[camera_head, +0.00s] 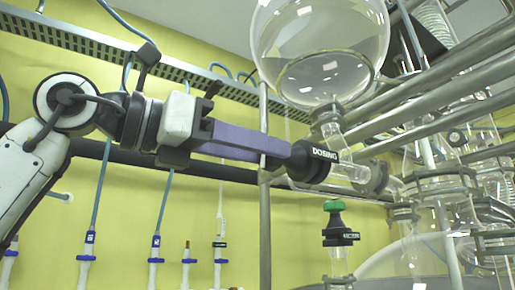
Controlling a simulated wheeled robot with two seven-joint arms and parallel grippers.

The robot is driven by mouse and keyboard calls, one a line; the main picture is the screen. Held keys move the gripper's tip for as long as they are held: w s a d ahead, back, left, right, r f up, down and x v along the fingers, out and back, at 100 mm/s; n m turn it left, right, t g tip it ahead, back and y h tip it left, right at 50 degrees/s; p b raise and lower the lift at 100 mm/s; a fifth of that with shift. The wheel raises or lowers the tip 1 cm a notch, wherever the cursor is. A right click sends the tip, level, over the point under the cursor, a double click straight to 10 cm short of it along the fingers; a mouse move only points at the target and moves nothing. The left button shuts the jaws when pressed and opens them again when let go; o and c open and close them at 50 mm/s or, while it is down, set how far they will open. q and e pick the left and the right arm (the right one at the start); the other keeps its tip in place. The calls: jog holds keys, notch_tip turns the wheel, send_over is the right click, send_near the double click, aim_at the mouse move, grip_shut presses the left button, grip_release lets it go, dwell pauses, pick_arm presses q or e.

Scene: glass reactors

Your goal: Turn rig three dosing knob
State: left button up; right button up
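The black dosing knob (325,156), labelled "DOSING", sits on a horizontal glass valve (350,173) below a large round glass vessel (318,50). My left gripper (298,157) reaches in from the left with its long purple finger pointing at the knob. Its dark tip end meets the knob in the picture. The fingers are seen side-on and one hides the other, so I cannot tell whether they are closed on the knob or open around it. My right gripper is not in view.
A green-topped valve (334,206) stands just below the knob. Metal rails (430,90) and glassware (440,185) crowd the right side. Blue hoses and white taps line the yellow wall (125,225).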

pick_arm(q)
jog(key=c, duration=0.3)
jog(key=shift+n, duration=0.3)
